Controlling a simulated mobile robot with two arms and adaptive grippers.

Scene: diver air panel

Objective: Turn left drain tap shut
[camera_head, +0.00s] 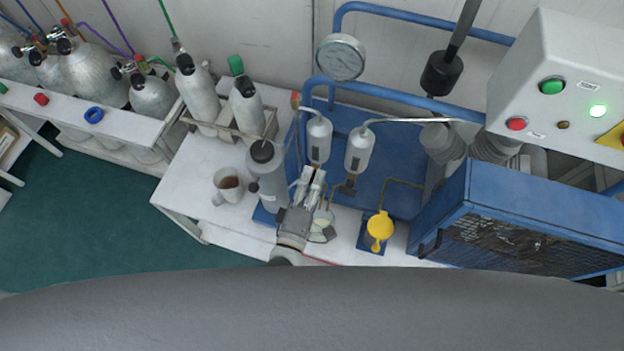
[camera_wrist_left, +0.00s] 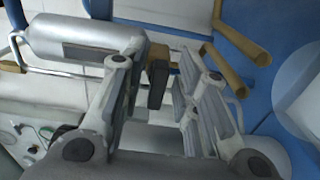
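Two grey filter cylinders hang on the blue panel (camera_head: 385,188): a left one (camera_head: 319,138) and a right one (camera_head: 360,150). A brown tap (camera_head: 347,187) shows below the right cylinder. My left gripper (camera_head: 313,180) is just below the left cylinder and hides its underside and left drain tap in the head view. In the left wrist view, a brown and dark tap (camera_wrist_left: 158,74) sits at the end of a grey cylinder (camera_wrist_left: 80,40). The left gripper's fingers stand apart on either side of it; contact cannot be told. The right gripper is not in view.
A grey bottle (camera_head: 266,175) stands close left of the gripper, with a mug (camera_head: 228,186) beyond it. A yellow cup (camera_head: 380,226) and a blue slatted box (camera_head: 540,225) are to the right. Bare white bench (camera_head: 190,185) lies at left.

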